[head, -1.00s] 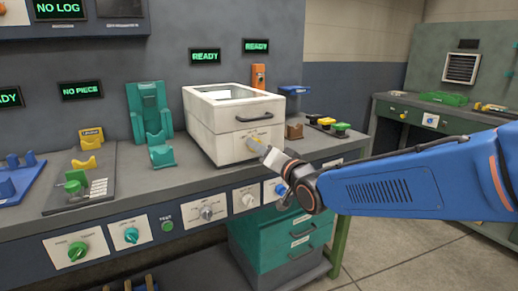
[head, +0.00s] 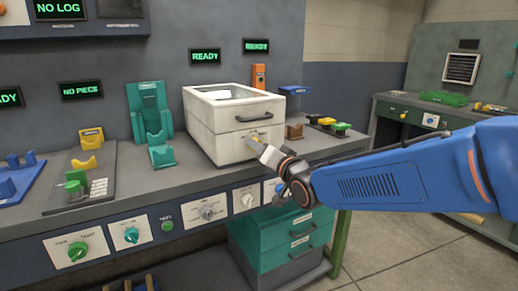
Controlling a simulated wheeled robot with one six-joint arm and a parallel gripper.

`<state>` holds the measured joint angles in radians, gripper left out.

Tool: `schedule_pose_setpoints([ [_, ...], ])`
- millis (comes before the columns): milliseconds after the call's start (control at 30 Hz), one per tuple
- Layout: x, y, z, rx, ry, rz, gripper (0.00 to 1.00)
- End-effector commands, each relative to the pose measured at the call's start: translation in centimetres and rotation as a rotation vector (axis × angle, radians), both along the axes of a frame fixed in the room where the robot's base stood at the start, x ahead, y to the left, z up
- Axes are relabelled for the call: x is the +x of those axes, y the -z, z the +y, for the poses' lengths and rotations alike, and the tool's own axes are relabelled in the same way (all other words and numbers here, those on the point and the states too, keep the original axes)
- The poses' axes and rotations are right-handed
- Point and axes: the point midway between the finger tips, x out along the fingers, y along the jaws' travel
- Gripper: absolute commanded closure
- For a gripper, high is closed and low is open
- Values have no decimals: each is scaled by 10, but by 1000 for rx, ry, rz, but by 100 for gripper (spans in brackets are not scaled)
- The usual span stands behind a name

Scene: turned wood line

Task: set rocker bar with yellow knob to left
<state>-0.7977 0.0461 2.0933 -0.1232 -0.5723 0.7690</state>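My gripper (head: 258,147) is at the lower front of the white box (head: 213,141), over the right part of its front face. A small yellowish part (head: 250,141) shows at the fingertips, in front of a pale label plate. It may be the yellow knob of the rocker bar, but I cannot tell it clearly from the fingertips. The bar itself and the side it is tilted to are hidden or too small to see. Whether the fingers are open or shut does not show.
The white box has a dark handle (head: 254,117) above my gripper. Knobs, including a green one (head: 78,250), line the bench front. A teal cradle (head: 160,150) stands left.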

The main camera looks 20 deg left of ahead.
Motion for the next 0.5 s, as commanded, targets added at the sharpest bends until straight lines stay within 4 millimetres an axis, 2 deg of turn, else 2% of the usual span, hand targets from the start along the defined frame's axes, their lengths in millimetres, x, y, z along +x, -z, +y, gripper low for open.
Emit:
schedule_pose_setpoints([
  [500,0,0,0,-112,0,-132,90],
])
